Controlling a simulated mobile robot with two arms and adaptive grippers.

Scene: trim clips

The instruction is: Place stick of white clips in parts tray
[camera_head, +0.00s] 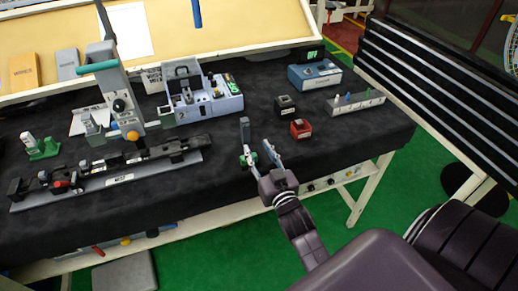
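My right gripper (259,148) reaches in from the lower right over the front edge of the black-covered table (225,188). Its two fingers are spread apart, with no object clearly visible between them. A small grey upright piece (245,127) stands just beyond the left fingertip, with green parts beside that finger; I cannot tell whether they touch. A light grey strip-shaped tray (372,102) at the right holds small white, blue and green pieces. A whitish upright piece (28,140) stands by a green holder (44,149) at far left. I cannot tell which is the white clip stick. My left gripper is out of view.
A black box (285,106) and a red box (301,130) stand right of the gripper. A blue-grey device (314,77) is behind them. A grey fixture (203,103) and a long black rail fixture (110,172) occupy the left. The cloth right of the red box is clear.

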